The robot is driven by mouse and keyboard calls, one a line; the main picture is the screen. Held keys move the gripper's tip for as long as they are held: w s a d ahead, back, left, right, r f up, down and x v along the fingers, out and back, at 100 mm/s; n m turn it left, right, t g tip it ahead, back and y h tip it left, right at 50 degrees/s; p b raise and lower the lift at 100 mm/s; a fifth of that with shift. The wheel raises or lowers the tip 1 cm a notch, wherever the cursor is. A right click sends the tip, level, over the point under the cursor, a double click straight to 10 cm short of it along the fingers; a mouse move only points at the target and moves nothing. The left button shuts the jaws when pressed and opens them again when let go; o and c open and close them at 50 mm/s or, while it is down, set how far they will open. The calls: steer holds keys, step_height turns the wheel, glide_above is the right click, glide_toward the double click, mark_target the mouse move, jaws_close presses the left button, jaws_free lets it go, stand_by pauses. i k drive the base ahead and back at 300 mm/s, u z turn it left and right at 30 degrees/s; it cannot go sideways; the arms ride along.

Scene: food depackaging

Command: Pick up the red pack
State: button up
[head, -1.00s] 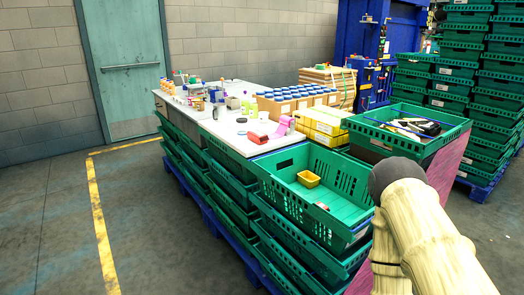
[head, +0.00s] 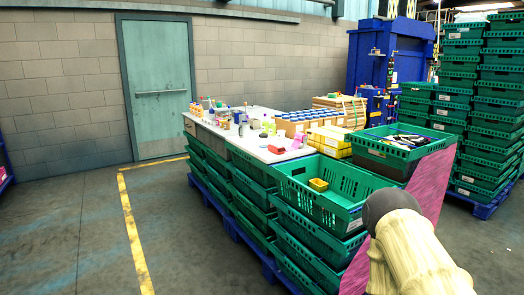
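A small red pack (head: 276,149) lies on the white tabletop (head: 250,143), near its front right edge, beside a pink item (head: 299,141). My arm, in a cream cover with a dark round end, shows at the lower right of the head view. It is well apart from the red pack, with green crates between them. My gripper's fingers do not show.
An open green crate (head: 290,183) with a yellow tub (head: 318,184) tops the near stack. Another crate (head: 362,146) holds tools. Blue-lidded jars (head: 310,117) and yellow boxes (head: 333,138) stand behind the red pack. Floor at left is clear.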

mark_target(277, 148)
steer(key=u, duration=0.75)
steer(key=i, duration=1.05)
steer(key=u, duration=0.4)
steer(key=i, duration=1.1)
steer(key=z, duration=0.55)
